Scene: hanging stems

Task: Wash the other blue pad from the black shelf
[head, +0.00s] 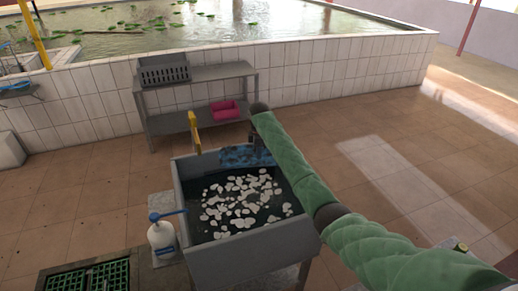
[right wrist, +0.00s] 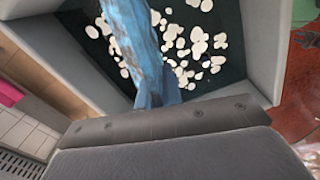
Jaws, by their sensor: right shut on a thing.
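The blue pad (head: 240,157) hangs at the far side of the grey sink (head: 248,262), over or partly in its dark water; I cannot tell how deep. My right gripper (head: 258,144) is shut on the pad at that far side, partly hidden by my green-sleeved arm. In the right wrist view the pad (right wrist: 138,35) stretches away from the gripper (right wrist: 160,98), over water with white foam patches. A grey two-level shelf (head: 205,73) stands behind the sink; no blue pad shows on it. My left gripper is out of view.
A yellow tap (head: 194,130) rises at the sink's far left edge. A white pump bottle (head: 162,238) stands left of the sink. The shelf holds a dark slotted crate (head: 164,70) and a pink tray (head: 226,110). The tiled floor at right is mostly clear.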

